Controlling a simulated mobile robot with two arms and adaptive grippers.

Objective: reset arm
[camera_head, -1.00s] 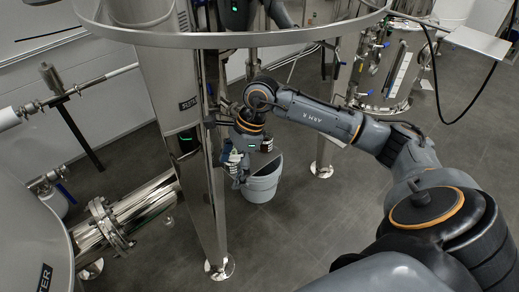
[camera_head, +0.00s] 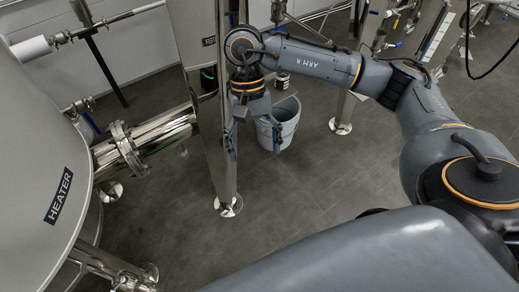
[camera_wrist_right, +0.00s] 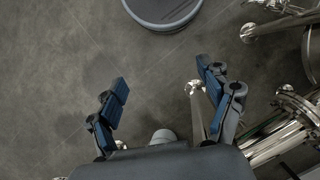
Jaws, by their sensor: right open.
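My right gripper (camera_head: 254,140) hangs pointing down in the head view, beside a polished steel leg and in front of a grey bucket (camera_head: 287,122). In the right wrist view its two blue-padded fingers (camera_wrist_right: 160,85) are spread wide with nothing between them. The bucket's rim (camera_wrist_right: 163,22) shows at the top of that view, apart from the fingers. My right arm (camera_head: 318,60) reaches in from the right with its elbow raised. My left gripper is not in view.
A steel tank marked HEATER (camera_head: 35,140) stands at the left, with a thick horizontal pipe (camera_head: 150,140) running from it towards the column. The steel leg (camera_head: 222,170) stands close left of my gripper. Bare dark floor (camera_head: 290,185) lies in front.

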